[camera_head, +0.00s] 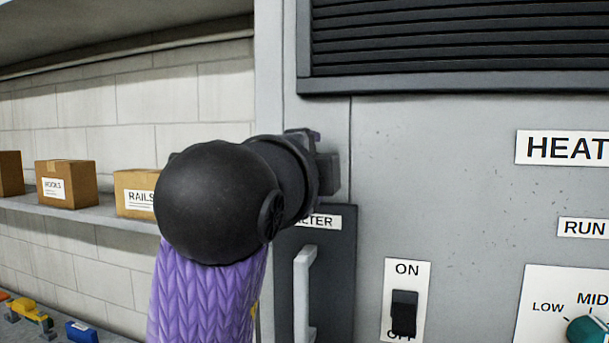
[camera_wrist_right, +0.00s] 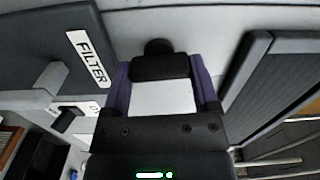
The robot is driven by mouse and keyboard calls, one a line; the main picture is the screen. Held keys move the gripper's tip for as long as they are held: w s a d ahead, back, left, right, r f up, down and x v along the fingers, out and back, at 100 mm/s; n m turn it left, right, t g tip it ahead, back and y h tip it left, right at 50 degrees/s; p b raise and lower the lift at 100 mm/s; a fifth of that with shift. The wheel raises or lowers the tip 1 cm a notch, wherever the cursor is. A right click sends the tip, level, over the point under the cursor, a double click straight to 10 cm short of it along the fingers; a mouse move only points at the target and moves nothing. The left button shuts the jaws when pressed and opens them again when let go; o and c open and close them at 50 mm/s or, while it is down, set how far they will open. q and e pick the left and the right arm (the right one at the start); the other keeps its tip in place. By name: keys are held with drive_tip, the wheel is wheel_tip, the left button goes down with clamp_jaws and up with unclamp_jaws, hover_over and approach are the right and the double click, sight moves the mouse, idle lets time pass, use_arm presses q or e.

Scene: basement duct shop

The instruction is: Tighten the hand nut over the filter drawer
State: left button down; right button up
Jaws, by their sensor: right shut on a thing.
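The filter drawer (camera_head: 340,275) is a dark panel with a light upright handle (camera_head: 304,290) and a partly hidden label. It also shows in the right wrist view (camera_wrist_right: 70,35), at the left with its FILTER label. My right gripper (camera_head: 325,170) is just above the drawer, mostly hidden behind my own black wrist. In the right wrist view, my right gripper (camera_wrist_right: 160,72) has its purple-sided fingers on either side of a black hand nut (camera_wrist_right: 160,67), shut on it. A dark round part shows just behind the nut, against the grey cabinet face. My left gripper is not in view.
The grey cabinet (camera_head: 450,130) fills the right, with a dark louvred vent (camera_head: 450,40) above. An ON/OFF switch (camera_head: 404,312) and a teal knob (camera_head: 588,330) sit right of the drawer. Boxes stand on a shelf (camera_head: 95,212) at the left.

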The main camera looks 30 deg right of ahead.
drive_tip(key=shift+f+m, duration=0.1)
drive_tip(key=shift+m, duration=0.3)
idle(0.3)
drive_tip(key=o, duration=1.1)
drive_tip(key=b+v, duration=0.3)
drive_tip(key=v, duration=0.7)
drive_tip(key=shift+s+b, duration=0.1)
drive_tip(key=shift+b, duration=0.3)
